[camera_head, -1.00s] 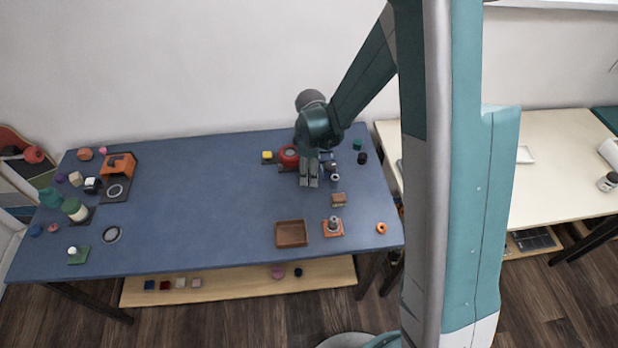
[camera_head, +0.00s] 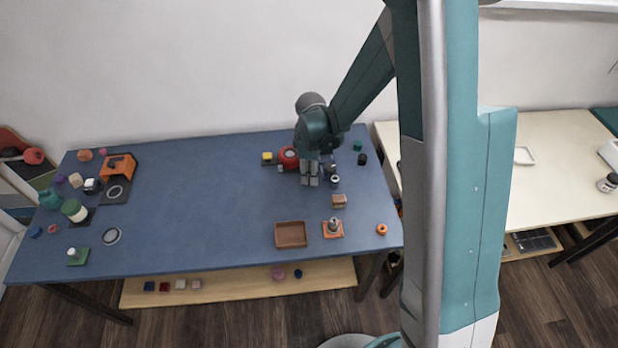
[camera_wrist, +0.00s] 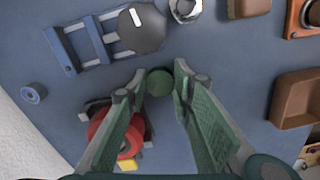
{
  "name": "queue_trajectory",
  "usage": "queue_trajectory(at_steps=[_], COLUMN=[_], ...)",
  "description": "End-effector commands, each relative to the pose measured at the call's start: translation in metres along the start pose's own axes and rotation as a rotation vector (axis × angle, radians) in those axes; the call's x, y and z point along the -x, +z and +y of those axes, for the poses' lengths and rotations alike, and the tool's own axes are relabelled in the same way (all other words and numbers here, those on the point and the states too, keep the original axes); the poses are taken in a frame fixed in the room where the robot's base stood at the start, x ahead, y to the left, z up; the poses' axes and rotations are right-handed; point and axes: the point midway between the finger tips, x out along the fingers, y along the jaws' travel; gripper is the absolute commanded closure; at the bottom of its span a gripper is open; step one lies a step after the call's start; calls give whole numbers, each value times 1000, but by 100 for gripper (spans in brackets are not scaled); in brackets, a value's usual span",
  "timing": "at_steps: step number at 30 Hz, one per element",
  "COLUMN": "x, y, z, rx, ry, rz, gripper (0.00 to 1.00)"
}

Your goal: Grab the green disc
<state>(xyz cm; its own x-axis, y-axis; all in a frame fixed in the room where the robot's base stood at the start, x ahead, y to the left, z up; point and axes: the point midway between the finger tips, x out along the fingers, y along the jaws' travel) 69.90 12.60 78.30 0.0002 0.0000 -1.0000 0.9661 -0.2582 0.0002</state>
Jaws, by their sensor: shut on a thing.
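The green disc (camera_wrist: 160,82) is small and dark green, and in the wrist view it sits between my fingertips. My gripper (camera_wrist: 160,80) is shut on it, with one fingertip at each side. In the head view my gripper (camera_head: 309,181) points down over the right half of the blue table (camera_head: 220,210). The disc cannot be made out there. How high it is above the table is hard to tell.
A red round part (camera_wrist: 108,133) lies close below the left finger. A blue frame with a black knob (camera_wrist: 142,28) and a metal nut (camera_wrist: 186,9) are close by. A brown tray (camera_wrist: 296,98) is at the right. The middle of the table is clear.

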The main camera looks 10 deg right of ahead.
Motion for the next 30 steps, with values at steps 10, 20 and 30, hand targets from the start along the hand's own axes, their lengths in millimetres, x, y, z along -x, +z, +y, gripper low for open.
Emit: queue_trajectory(at_steps=[10, 20, 30], x=[4, 35, 81], y=[0, 0, 0], z=[0, 0, 0], rx=[0, 0, 0], ry=[0, 0, 0], rz=[0, 0, 0], gripper=[84, 84, 84])
